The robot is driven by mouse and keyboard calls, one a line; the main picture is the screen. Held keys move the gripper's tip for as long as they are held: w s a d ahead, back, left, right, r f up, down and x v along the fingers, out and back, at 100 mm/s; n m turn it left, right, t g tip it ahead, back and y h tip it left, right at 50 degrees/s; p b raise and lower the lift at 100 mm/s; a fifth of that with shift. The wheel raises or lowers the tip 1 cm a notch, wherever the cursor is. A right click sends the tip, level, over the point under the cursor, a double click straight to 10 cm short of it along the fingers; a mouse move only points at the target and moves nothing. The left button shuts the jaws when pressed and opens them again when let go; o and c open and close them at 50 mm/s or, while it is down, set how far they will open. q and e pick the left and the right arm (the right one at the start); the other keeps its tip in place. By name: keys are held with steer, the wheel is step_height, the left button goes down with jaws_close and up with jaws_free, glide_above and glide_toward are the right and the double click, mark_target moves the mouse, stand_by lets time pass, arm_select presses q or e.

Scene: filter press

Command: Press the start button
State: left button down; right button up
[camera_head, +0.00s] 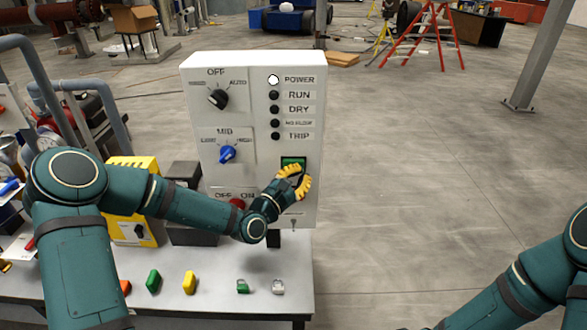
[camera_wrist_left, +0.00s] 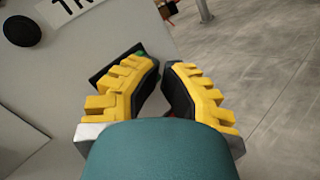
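The control panel (camera_head: 255,140) is a light grey box standing at the back of the bench. The green start button (camera_head: 292,161) sits in a dark frame at its lower right, partly covered by my left gripper. My left gripper (camera_head: 305,173) has yellow fingers with a gap between the tips, and holds nothing visible. In the left wrist view the gripper (camera_wrist_left: 162,65) is in front of the dark button frame (camera_wrist_left: 101,78), with a sliver of green (camera_wrist_left: 140,54) behind one finger. I cannot tell whether it touches the button. My right gripper is out of view.
The panel also has a black knob (camera_head: 218,98), a blue knob (camera_head: 228,154), a red button (camera_head: 237,203) and indicator lamps, POWER (camera_head: 273,79) lit white. A yellow box (camera_head: 133,228) and several small coloured parts are on the bench (camera_head: 215,270). Open floor lies right.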

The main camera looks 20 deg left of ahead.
arm_select(q)
steer(key=shift+w+a, duration=0.1)
steer(key=shift+w, duration=0.25)
stand_by(0.3)
steer(key=shift+s, duration=0.15)
steer(key=shift+s+d, duration=0.3)
steer(key=shift+s, duration=0.55)
steer(key=shift+s, duration=0.1)
steer(key=shift+s+d, duration=0.2)
steer(key=shift+s, duration=0.55)
steer(key=shift+s+d, duration=0.25)
steer(key=shift+s, duration=0.55)
steer(key=shift+s+d, duration=0.2)
steer(key=shift+s, duration=0.55)
steer(key=s+d+f+m+g+b, duration=0.1)
steer(key=s+d+f+m+g, duration=0.1)
steer(key=s+f+m+g, duration=0.45)
steer(key=s+d+f+m+g+y+b, duration=0.1)
steer(key=s+d+f+m, duration=0.2)
steer(key=f, duration=0.7)
steer(key=s+d+f+m+g+b, duration=0.1)
steer(key=s+d+f+m+g, duration=0.2)
steer(key=f+m, duration=0.45)
steer(key=s+a+f+m+g+y+b, duration=0.1)
steer(key=s+a+f+m+g+y, duration=0.1)
steer(key=s+f+m+g, duration=0.3)
steer(key=s+a+f, duration=0.1)
steer(key=s+f, duration=0.2)
steer(key=s, duration=0.1)
steer(key=shift+m, duration=0.3)
